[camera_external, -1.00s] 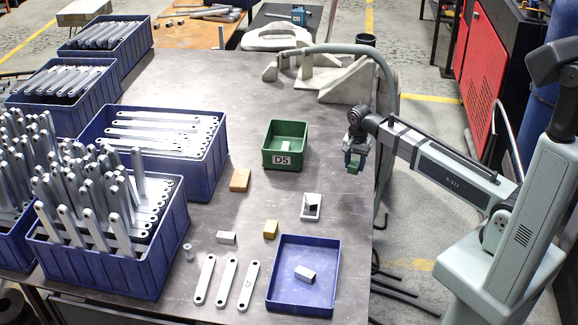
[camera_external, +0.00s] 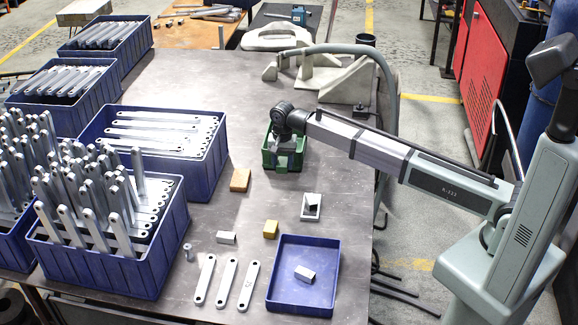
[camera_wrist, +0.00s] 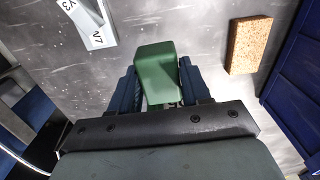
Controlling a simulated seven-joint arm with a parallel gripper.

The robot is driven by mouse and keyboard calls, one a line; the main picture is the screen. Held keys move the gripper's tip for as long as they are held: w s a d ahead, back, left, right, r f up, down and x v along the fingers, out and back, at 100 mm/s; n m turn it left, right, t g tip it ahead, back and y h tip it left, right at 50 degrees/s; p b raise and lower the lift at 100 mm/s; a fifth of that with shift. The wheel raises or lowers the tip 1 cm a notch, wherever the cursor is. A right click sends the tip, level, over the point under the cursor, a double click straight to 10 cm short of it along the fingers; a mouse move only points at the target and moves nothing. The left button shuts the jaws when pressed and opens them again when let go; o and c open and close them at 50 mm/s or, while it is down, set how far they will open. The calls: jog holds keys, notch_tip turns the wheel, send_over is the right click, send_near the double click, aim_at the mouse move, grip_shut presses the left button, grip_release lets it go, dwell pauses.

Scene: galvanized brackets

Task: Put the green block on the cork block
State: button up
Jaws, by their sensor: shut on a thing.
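The green block (camera_wrist: 155,70) is held between the two fingers of my gripper (camera_wrist: 160,92) in the wrist view. The cork block (camera_external: 240,180) lies flat on the table, left of and nearer than my gripper. In the wrist view the cork block (camera_wrist: 249,45) lies to the right of the green block, apart from it, with its top bare.
A blue bin of metal bars (camera_external: 222,150) stands left of the cork block.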

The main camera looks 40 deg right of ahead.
jog(key=w+a, duration=0.5)
jog(key=w, duration=0.2)
send_near(240, 177)
jog(key=shift+m, duration=0.3)
jog(key=shift+w+f, duration=0.1)
jog(key=shift+f, duration=3.05)
jog(key=shift+f, duration=0.15)
jog(key=o, duration=1.1)
jog(key=shift+o, duration=0.2)
notch_tip(240, 177, up, 12)
jog(key=shift+r, duration=0.2)
